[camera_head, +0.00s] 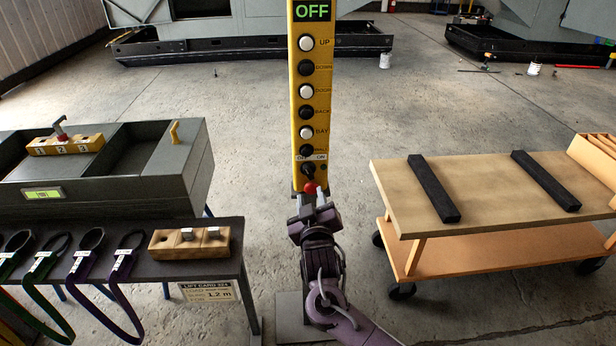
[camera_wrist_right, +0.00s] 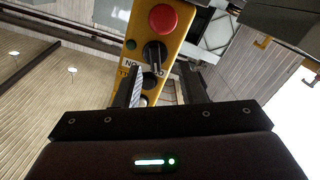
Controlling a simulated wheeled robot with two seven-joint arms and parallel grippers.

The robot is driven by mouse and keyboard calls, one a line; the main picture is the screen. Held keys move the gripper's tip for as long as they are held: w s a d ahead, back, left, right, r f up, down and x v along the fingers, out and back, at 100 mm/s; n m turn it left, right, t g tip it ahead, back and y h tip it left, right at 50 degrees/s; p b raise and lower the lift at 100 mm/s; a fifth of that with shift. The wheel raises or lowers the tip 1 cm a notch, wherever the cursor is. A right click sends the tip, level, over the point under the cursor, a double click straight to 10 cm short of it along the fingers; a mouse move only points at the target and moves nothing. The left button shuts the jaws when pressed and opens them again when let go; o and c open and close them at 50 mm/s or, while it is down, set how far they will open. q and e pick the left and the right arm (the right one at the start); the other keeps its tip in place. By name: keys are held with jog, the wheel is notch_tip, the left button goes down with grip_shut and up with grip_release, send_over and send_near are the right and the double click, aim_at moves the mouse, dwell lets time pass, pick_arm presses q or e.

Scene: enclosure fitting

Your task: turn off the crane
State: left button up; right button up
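The yellow crane control box (camera_head: 296,100) hangs upright at the centre of the head view. Its green display (camera_head: 312,11) reads OFF. Below are several black and white buttons, then a black OFF/ON switch (camera_head: 308,170) and a red button (camera_head: 310,187) near the bottom. In the right wrist view the switch knob (camera_wrist_right: 155,52) and red button (camera_wrist_right: 163,18) show large. My right gripper (camera_head: 315,194) is just below the switch, its fingers apart. In the wrist view the fingertips (camera_wrist_right: 160,80) point at the knob; I cannot tell whether they touch it. My left gripper is out of view.
A dark table (camera_head: 90,225) at left holds several slings and a wooden block (camera_head: 188,243). Behind it stands a grey enclosure (camera_head: 150,190). A wooden cart (camera_head: 500,190) with two black bars stands at right.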

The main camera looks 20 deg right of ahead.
aim_at(308, 174)
jog(key=w, duration=0.2)
jog(key=w+d+r+p, duration=0.1)
jog(key=w, duration=0.2)
jog(key=w+d, duration=0.1)
jog(key=w, duration=0.1)
jog(key=shift+w+d+r+p, duration=0.1)
jog(key=shift+w+r+p, duration=0.1)
jog(key=shift+r+p, duration=0.2)
grip_shut()
